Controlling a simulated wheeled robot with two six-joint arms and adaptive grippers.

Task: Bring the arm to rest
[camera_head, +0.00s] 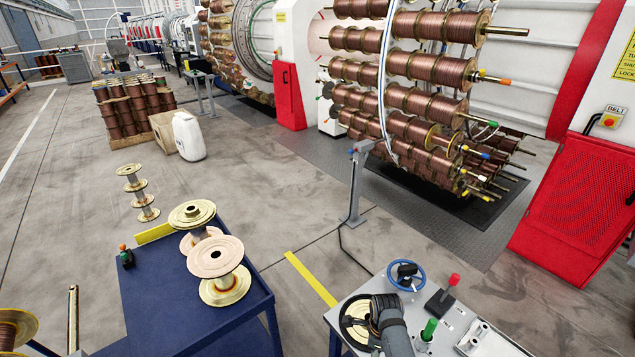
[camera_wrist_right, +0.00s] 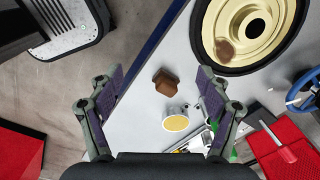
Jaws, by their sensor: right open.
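My right arm (camera_head: 397,335) comes in from the bottom edge of the head view, over the light grey work table (camera_head: 345,297). Its fingertips are hard to make out there. In the right wrist view my right gripper (camera_wrist_right: 158,80) has its two fingers spread wide, with nothing between them. Beyond and below the fingers lie a small brown block (camera_wrist_right: 165,82) and a small pale round item (camera_wrist_right: 176,121), apart from them on the table surface. My left gripper is not in view.
A brass-coloured round flange (camera_wrist_right: 248,30) with a black rim lies near the right finger. A blue handwheel (camera_head: 406,276), red-knobbed lever (camera_head: 454,280) and green-topped post (camera_head: 429,329) stand close to my arm. A blue cart (camera_head: 150,300) carries empty spools (camera_head: 216,257) at left.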

